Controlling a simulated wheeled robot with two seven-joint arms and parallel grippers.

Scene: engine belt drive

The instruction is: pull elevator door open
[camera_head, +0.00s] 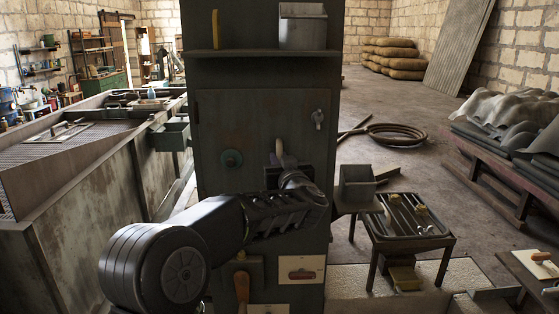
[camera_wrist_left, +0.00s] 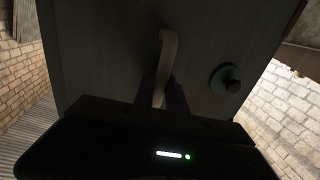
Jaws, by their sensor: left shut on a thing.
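A dark grey metal door (camera_head: 225,115) fills the front of the tall cabinet in the middle of the head view. It looks flush with its frame. A pale curved handle (camera_head: 280,148) stands out from it, and it also shows in the left wrist view (camera_wrist_left: 168,48). My left gripper (camera_wrist_left: 160,92) is shut on the handle's lower part, with a finger on each side. In the head view my left arm and hand hide the lower door and most of the grip. My right gripper is in neither view.
A shelf (camera_head: 262,53) juts out above. A small table (camera_head: 411,238) with a tray stands at right; a long metal trough (camera_head: 90,190) stands at left.

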